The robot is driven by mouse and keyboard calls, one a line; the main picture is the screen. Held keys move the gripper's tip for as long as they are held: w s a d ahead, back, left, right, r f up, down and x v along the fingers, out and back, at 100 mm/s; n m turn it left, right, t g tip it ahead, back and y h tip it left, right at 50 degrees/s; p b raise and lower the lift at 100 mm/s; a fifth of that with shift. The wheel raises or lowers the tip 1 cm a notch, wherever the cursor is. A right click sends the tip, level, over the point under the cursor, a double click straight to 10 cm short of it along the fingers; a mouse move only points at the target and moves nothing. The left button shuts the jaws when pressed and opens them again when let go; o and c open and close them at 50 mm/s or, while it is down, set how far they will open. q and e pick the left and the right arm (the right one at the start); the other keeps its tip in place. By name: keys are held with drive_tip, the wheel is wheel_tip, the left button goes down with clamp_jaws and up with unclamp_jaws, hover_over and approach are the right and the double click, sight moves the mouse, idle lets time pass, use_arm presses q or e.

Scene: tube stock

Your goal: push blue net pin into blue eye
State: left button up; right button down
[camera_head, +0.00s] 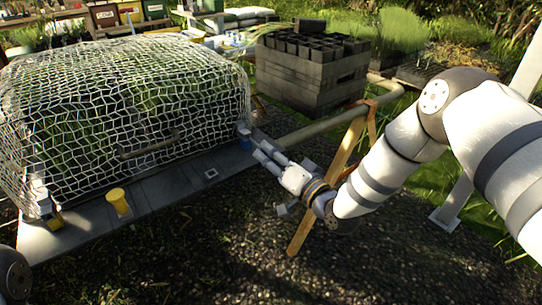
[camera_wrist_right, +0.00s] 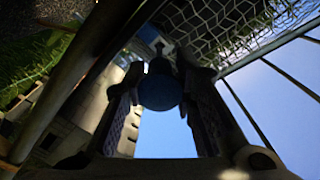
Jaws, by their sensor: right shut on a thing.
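My right gripper (camera_head: 258,152) reaches in from the right to the right front corner of the netted bed. In the right wrist view, its two fingers (camera_wrist_right: 163,100) are shut on a round dark blue thing, the blue net pin (camera_wrist_right: 160,92). A small patch of blue (camera_head: 245,144) shows at the fingertips in the head view, at the net's corner. I cannot tell the blue eye apart from the pin there, nor whether the pin is in it. My left gripper is not in view.
A white net (camera_head: 125,85) arches over the bed. On its grey front board (camera_head: 160,192) stand a yellow peg (camera_head: 118,202) and a small white square plate (camera_head: 211,173). A yellow fitting (camera_head: 52,218) is at the left corner.

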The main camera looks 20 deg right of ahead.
sight(256, 143)
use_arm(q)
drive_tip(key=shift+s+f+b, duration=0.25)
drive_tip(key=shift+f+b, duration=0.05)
use_arm(e)
drive_tip(key=shift+x, duration=1)
idle(0.7)
